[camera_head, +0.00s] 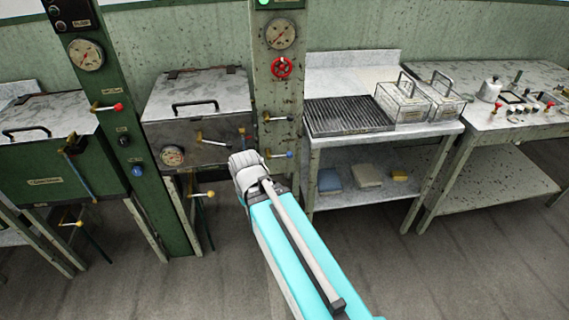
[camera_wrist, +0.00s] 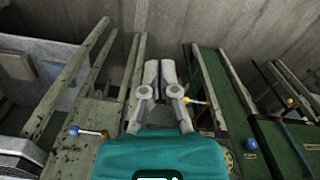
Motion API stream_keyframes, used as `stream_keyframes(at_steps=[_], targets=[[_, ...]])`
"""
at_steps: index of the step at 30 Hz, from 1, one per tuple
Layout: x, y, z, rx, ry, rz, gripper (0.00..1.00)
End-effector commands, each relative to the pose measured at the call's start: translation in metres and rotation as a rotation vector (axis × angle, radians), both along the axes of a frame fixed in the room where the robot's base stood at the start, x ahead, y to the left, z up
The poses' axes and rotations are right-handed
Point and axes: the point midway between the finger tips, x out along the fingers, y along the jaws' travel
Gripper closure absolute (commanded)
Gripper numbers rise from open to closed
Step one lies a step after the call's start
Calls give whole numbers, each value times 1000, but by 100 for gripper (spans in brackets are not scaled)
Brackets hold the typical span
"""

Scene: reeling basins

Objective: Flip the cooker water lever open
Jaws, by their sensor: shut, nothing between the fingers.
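A steel cooker-like box (camera_head: 208,135) with a lid and gauge stands left of a speckled post (camera_head: 278,85) in the head view. A yellow-knobbed lever (camera_head: 200,194) sits under the box. No readable label shows which is the water lever. In the wrist view, my gripper (camera_wrist: 160,68) is shut and empty, pointing down. The blue-tipped lever (camera_wrist: 90,132) is to its left, apart; the yellow-knobbed lever (camera_wrist: 197,101) is close on its right, contact unclear.
A green basin (camera_head: 50,165) with a blue-handled lever (camera_head: 77,172) and a green post (camera_head: 112,100) with a red-tipped lever (camera_head: 107,107) stand left. A steel bench (camera_head: 340,155) with wire baskets (camera_head: 405,103) stands right. The floor in front is open.

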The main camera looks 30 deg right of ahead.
Motion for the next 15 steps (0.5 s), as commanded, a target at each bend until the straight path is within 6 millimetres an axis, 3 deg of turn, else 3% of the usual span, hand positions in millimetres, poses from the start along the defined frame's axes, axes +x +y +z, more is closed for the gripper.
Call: stream_keyframes(at_steps=[9, 15], targets=[[0, 0, -1, -3, 0, 4, 100], [6, -7, -14, -45, 1, 51, 100]])
